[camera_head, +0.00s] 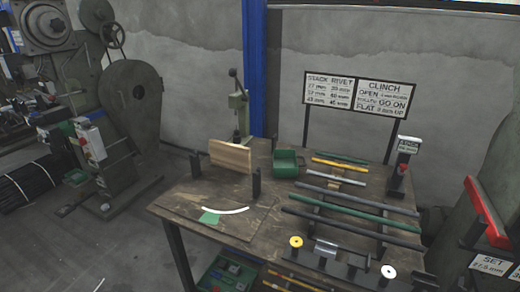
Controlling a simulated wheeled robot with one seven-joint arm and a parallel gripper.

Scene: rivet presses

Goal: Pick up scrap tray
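A small green open-topped box (287,165) stands on the wooden workbench (178,196), right of the bench's middle towards the back. It is the most tray-like thing on the bench, but no label on it can be read. A larger green crate (228,272) with mixed items in it shows below the bench's front edge, partly cut off by the picture's bottom. My gripper is not in view.
Left of the green box stand a wooden board (231,155) between dark posts and a hand press (238,104). Right of it, several coloured rods (345,209) lie on a rack. A big machine (130,105) stands left on the floor.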

